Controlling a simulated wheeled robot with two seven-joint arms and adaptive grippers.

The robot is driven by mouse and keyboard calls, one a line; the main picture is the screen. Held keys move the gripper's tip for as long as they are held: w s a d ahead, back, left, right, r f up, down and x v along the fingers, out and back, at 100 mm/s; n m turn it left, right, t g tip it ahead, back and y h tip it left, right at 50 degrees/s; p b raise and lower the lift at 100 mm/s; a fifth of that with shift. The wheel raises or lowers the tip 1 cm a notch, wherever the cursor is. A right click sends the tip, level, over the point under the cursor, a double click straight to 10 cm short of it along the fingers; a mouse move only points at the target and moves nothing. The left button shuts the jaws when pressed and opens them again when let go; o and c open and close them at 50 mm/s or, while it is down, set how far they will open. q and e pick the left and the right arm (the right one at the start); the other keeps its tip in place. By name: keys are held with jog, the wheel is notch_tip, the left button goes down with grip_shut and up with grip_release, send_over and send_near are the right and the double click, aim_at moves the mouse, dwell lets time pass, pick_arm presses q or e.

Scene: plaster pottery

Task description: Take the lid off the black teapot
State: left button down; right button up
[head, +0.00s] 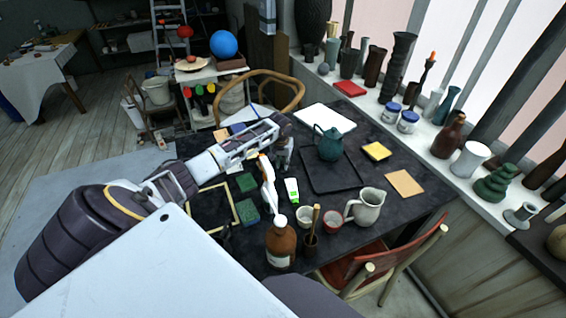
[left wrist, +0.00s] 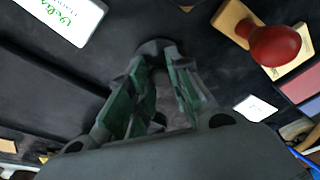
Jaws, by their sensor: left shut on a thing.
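The teapot (head: 329,146) looks dark teal rather than black; it stands upright on a dark square board (head: 335,181) on the table. Its top is too small to tell whether the lid is seated. My left gripper (head: 284,156) is to the left of the teapot and apart from it. In the left wrist view the left gripper (left wrist: 160,82) is shut on a dark grey rounded thing (left wrist: 172,108), mostly hidden by the fingers; I cannot tell whether it is the lid. The teapot is not seen in that view. My right gripper is not in view.
A white-topped brown bottle (head: 281,245), cups and a pale jug (head: 367,207) stand at the table's front. A white and green card (head: 292,191) lies below the gripper. A red-knobbed stamp (left wrist: 275,45) shows in the left wrist view. Vases line the sill at right.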

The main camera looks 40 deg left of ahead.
aim_at(281, 172)
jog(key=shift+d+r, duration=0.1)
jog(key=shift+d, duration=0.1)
pick_arm(q)
jog(key=c, duration=1.3)
grip_release()
jog(key=shift+f, duration=0.1)
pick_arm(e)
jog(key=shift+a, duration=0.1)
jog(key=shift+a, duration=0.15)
pick_arm(q)
jog(key=shift+r, duration=0.7)
notch_tip(281, 172, up, 11)
jog(key=s, duration=0.2)
jog(key=shift+d+f+p, duration=0.2)
jog(key=shift+d+p, duration=0.15)
jog(key=shift+d, duration=0.1)
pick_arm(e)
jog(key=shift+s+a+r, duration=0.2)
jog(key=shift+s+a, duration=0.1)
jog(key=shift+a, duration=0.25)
